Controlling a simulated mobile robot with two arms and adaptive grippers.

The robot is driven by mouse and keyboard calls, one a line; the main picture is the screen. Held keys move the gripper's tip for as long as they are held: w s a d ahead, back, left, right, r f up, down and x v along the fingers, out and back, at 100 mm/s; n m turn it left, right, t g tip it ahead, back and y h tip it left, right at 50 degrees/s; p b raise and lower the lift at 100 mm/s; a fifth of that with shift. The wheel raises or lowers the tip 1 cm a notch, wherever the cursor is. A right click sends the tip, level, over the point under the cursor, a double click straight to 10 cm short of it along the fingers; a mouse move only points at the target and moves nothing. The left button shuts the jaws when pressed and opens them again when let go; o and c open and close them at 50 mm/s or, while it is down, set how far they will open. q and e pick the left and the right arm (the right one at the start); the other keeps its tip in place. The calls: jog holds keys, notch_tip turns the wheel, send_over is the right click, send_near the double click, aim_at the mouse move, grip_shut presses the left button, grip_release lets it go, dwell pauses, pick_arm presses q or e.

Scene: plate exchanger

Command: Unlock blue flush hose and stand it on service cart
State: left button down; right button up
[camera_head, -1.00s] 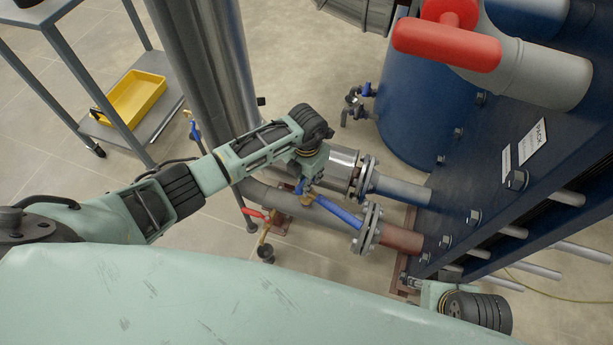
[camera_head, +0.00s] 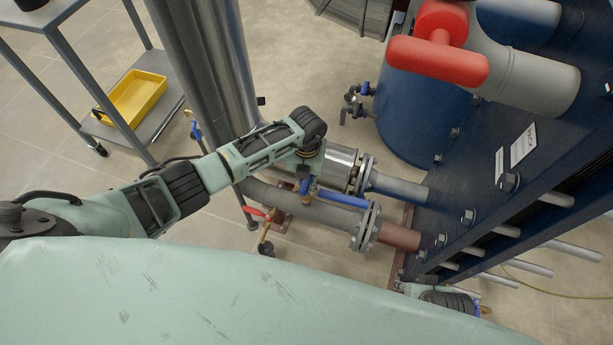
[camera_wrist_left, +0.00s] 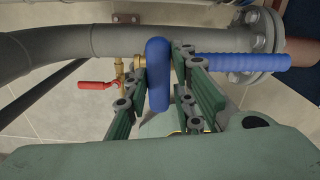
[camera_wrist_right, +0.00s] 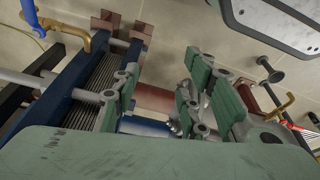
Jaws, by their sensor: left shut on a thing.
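The blue flush hose (camera_head: 343,199) lies beside the grey pipe near a brass fitting; in the left wrist view it is a ribbed blue length (camera_wrist_left: 245,63) running right toward a flange. My left gripper (camera_head: 305,185) is at the fitting. In the left wrist view, my left gripper (camera_wrist_left: 165,95) has its fingers around an upright blue piece (camera_wrist_left: 158,75), shut on it. How this piece joins the hose is hidden. My right gripper (camera_wrist_right: 160,98) is open and seems empty, near the plate pack. The grey service cart (camera_head: 165,118) stands at upper left.
A yellow tray (camera_head: 135,97) sits on the cart's lower shelf. Tall steel pipes (camera_head: 205,60) stand between cart and exchanger. A red-handled valve (camera_head: 437,60) and a blue tank (camera_head: 420,110) are at the back. A small red lever (camera_wrist_left: 95,86) is left of the fitting.

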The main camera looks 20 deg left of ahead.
pick_arm(q)
jog(key=shift+s+a+f, duration=0.1)
jog(key=shift+s+f, duration=0.05)
jog(key=shift+s, duration=0.1)
pick_arm(e)
jog(key=shift+f, duration=0.15)
pick_arm(q)
jog(key=shift+w+r+p, duration=0.1)
jog(key=shift+r+p, duration=0.15)
jog(key=shift+p, duration=0.15)
jog(key=shift+w+r+p, duration=0.1)
jog(key=shift+r+p, duration=0.35)
jog(key=shift+r, duration=0.25)
jog(key=shift+w+r+p, duration=0.1)
jog(key=shift+r+p, duration=0.35)
jog(key=shift+r, duration=0.05)
jog(key=shift+r+p, duration=0.55)
jog(key=shift+r, duration=0.1)
pick_arm(e)
jog(key=s+f, duration=0.5)
jog(key=f, duration=0.6)
jog(key=shift+s+d+g, duration=0.25)
jog(key=shift+d+g, duration=0.1)
jog(key=shift+g, duration=0.05)
jog(key=shift+r, duration=0.1)
